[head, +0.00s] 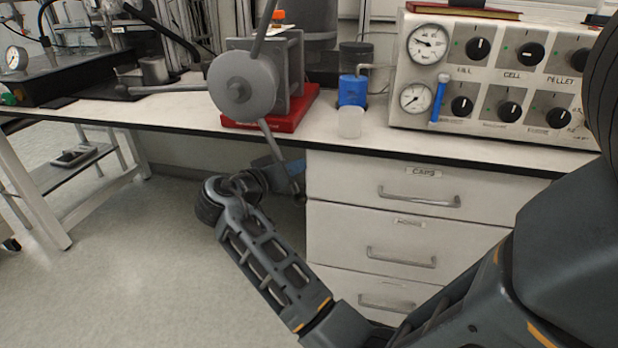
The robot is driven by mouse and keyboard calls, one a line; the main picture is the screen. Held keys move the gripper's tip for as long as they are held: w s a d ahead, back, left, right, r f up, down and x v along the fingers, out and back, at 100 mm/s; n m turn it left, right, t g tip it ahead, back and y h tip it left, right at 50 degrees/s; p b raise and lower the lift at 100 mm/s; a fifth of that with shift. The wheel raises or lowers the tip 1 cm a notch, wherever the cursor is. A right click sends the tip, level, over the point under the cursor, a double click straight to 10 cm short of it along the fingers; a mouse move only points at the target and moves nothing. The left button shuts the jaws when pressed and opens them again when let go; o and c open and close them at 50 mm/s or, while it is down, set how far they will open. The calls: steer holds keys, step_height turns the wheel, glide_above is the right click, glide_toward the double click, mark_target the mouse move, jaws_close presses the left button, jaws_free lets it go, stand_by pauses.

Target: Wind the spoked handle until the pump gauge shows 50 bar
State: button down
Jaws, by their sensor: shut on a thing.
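The spoked handle has a round grey hub (243,84) on the front of a grey pump block. One spoke (265,28) points up and another (271,138) slants down past the bench edge. My gripper (281,165) is at the lower end of that spoke, below the bench top, and is shut on it. The fingers are small and dark here, so the exact grip is hard to see. Two round white gauges, an upper one (427,44) and a lower one (415,98), sit on the control panel. Their readings are too small to read, and which is the pump gauge is unclear.
The pump stands on a red base (298,113) on the white bench (160,113). A blue bottle (353,90) and a small translucent cup (350,121) stand to its right. Drawers (420,195) are beside my arm. Another gauge (15,57) is at far left.

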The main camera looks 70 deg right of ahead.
steer(key=w+a+f+m+t+y+b, duration=0.1)
steer(key=w+m+t+b, duration=0.3)
steer(key=w+m+b, duration=0.3)
steer(key=shift+w+a+f+t+y+b, duration=0.35)
steer(key=shift+w+b, duration=2.5)
steer(key=shift+w, duration=2.75)
steer(key=shift+d, duration=0.1)
steer(key=c, duration=1.1)
jaws_free()
steer(key=shift+r, duration=0.1)
steer(key=p+v, duration=0.1)
steer(key=v, duration=0.6)
steer(key=shift+a+p, duration=0.35)
steer(key=shift+p, duration=0.05)
